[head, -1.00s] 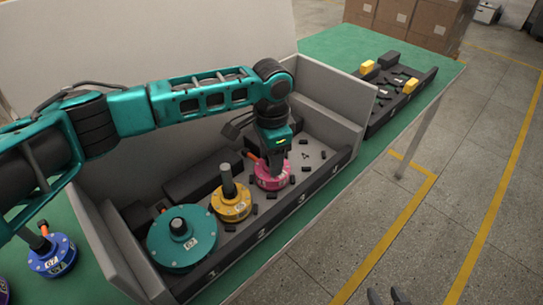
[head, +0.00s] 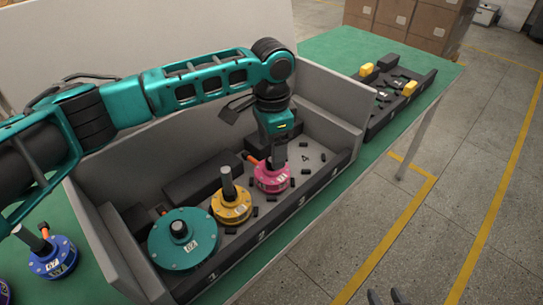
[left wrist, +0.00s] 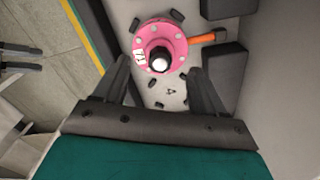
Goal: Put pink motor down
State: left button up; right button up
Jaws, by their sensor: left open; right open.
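The pink motor (head: 273,179) sits upright on the floor of the grey bin, in the slot beside the yellow motor. It also shows in the left wrist view (left wrist: 150,34), with its shaft pointing at the camera and an orange connector at its side. My left gripper (head: 279,160) is open just above the pink motor. In the left wrist view its two fingers (left wrist: 160,68) are spread, with the motor's shaft between and slightly beyond the tips. My right gripper (head: 388,297) is partly visible at the bottom edge, open and empty, far from the bin.
In the bin, the yellow motor (head: 231,209) and large teal motor (head: 182,241) stand to the left. A blue motor (head: 52,257) is on the green table (head: 325,46). A black tray (head: 402,100) with yellow blocks lies at the right. The grey bin wall (head: 335,92) rises beside my left arm.

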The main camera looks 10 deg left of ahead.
pick_arm(q)
notch_tip(320, 180, up, 8)
jog(key=shift+f, duration=0.15)
dwell(1.0)
